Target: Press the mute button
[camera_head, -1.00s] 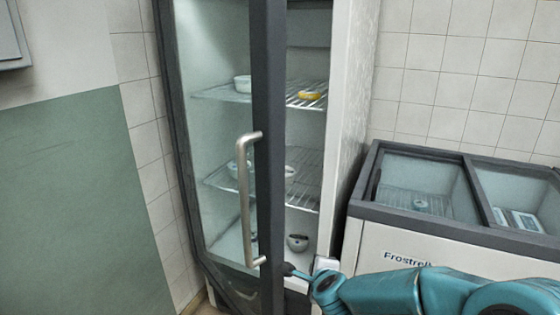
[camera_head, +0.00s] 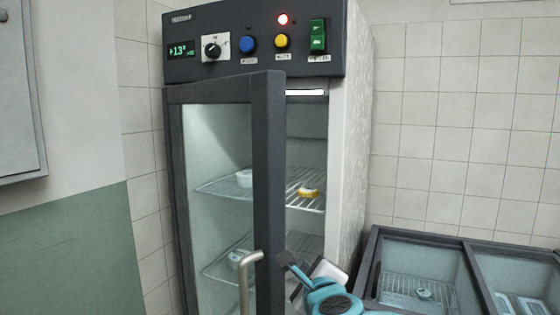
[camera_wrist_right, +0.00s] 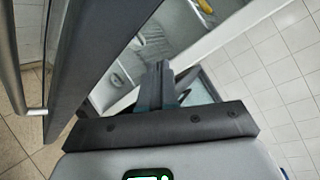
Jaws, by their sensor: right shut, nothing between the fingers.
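The control panel (camera_head: 225,22) runs along the top of the tall glass-door cabinet. It carries a yellow button (camera_head: 282,41) and a blue button (camera_head: 248,44), each with a small label too blurred to read surely. A red lamp (camera_head: 283,19) is lit above the yellow button. My right gripper (camera_head: 287,260) is shut and empty, well below the panel, just right of the door handle's top. Its shut fingers also show in the right wrist view (camera_wrist_right: 159,75), pointing toward the cabinet. My left gripper is not in view.
The cabinet door (camera_head: 268,160) stands ajar, with its metal handle (camera_head: 248,275) close to my right gripper. A black knob (camera_head: 212,48), a display (camera_head: 183,50) and a green switch (camera_head: 318,36) share the panel. A chest freezer (camera_head: 445,240) stands at right. Space before the panel is clear.

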